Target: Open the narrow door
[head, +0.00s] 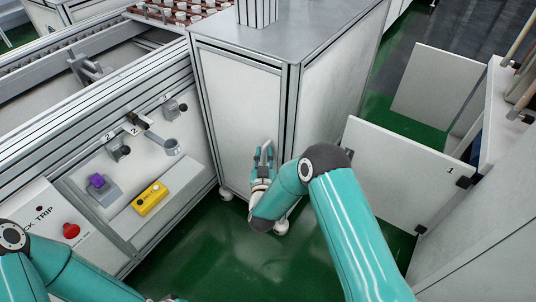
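A tall, narrow white panel in a metal frame (238,95) forms the front of the grey-topped cabinet in the middle; it looks closed. I cannot tell whether it is the narrow door. A white door marked 1 (400,170) stands swung out at the right, with dark fittings on its right edge. My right gripper (264,153) is in front of the lower right part of the framed panel, pointing up; contact and finger gap are unclear. I see no handle there; my wrist hides part of the area. My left arm shows at the bottom left, its gripper out of the picture.
Another white panel (437,86) stands farther back at the right. The conveyor side at left carries a yellow box (150,198), a purple-topped part (97,182), a red button (71,231) and numbered brackets. Green floor (215,255) is clear before the cabinet.

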